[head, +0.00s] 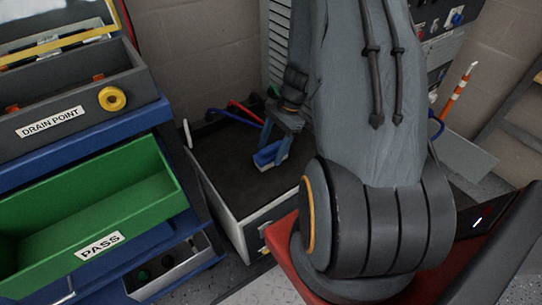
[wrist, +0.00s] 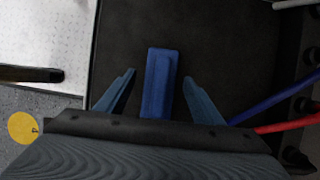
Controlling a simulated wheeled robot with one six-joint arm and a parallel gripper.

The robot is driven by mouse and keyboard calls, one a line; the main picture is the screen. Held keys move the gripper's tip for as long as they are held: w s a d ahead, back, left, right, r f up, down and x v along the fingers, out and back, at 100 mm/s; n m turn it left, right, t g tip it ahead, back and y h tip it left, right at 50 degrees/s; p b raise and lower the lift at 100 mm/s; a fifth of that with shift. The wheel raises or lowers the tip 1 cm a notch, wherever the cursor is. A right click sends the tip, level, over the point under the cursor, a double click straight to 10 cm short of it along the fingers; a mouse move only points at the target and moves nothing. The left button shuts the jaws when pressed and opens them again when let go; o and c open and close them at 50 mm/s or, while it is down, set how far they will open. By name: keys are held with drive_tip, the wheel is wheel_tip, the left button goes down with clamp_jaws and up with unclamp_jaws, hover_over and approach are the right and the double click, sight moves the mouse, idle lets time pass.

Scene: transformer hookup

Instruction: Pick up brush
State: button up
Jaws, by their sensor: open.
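The brush (wrist: 160,75) shows as a long blue block on a dark surface in the wrist view, between the two fingers of my gripper (wrist: 159,78). Gaps show on both sides of it, so the fingers are apart and not touching it. Its near end runs under the gripper body, and no bristles can be made out. In the head view the brush (head: 268,157) lies on the dark top of a light-sided box, and my gripper (head: 273,146) points down over it. The fingers are open, and their exact height above the surface is hard to tell.
Red and blue cables (wrist: 286,125) run close to the right of my gripper. The box's light edge (head: 250,215) faces the front. A green PASS bin (head: 90,215) and a DRAIN POINT tray (head: 60,118) stand at left. A wall is close behind.

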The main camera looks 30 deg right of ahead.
sight(272, 146)
drive_tip(key=shift+r, duration=0.1)
drive_tip(key=c, duration=1.2)
wheel_tip(272, 146, up, 10)
drive_tip(key=shift+p, duration=0.95)
